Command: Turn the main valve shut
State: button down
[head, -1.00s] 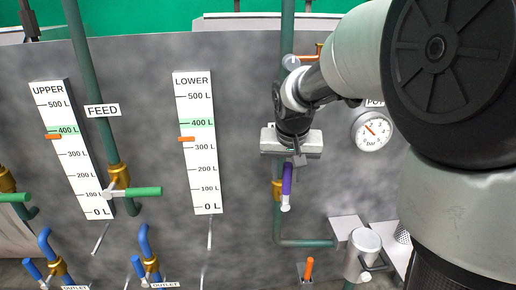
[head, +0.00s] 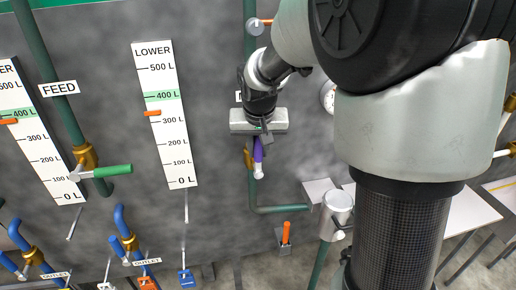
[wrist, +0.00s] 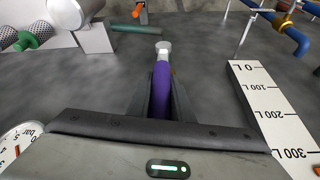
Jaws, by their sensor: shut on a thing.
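A label behind my gripper is mostly covered and cannot be read.
The LOWER gauge board (head: 165,115) stands left of my gripper. A green-handled FEED valve (head: 105,171) is further left. A round pressure dial (wrist: 18,145) is close beside my gripper. An orange lever (head: 287,233) and a metal canister (head: 336,215) are below right.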

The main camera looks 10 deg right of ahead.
jog(key=d+f+m+t+y+b, duration=0.1)
jog(key=d+f+m+y+b, duration=0.1)
jog(key=y+b, duration=0.5)
jog(key=d+f+m+t+y+b, duration=0.1)
jog(key=d+f+m+y+b, duration=0.1)
jog(key=d+f+y+b, duration=0.3)
jog(key=shift+d+f+y+b, duration=0.45)
jog(key=shift+y+b, duration=0.75)
jog(key=shift+y, duration=1.2)
jog(key=shift+a+f, duration=0.15)
jog(key=shift+a, duration=0.05)
jog(key=c, duration=1.6)
grip_release()
jog(key=shift+c, duration=0.2)
jog(key=shift+o, duration=0.3)
jog(key=shift+d, duration=0.15)
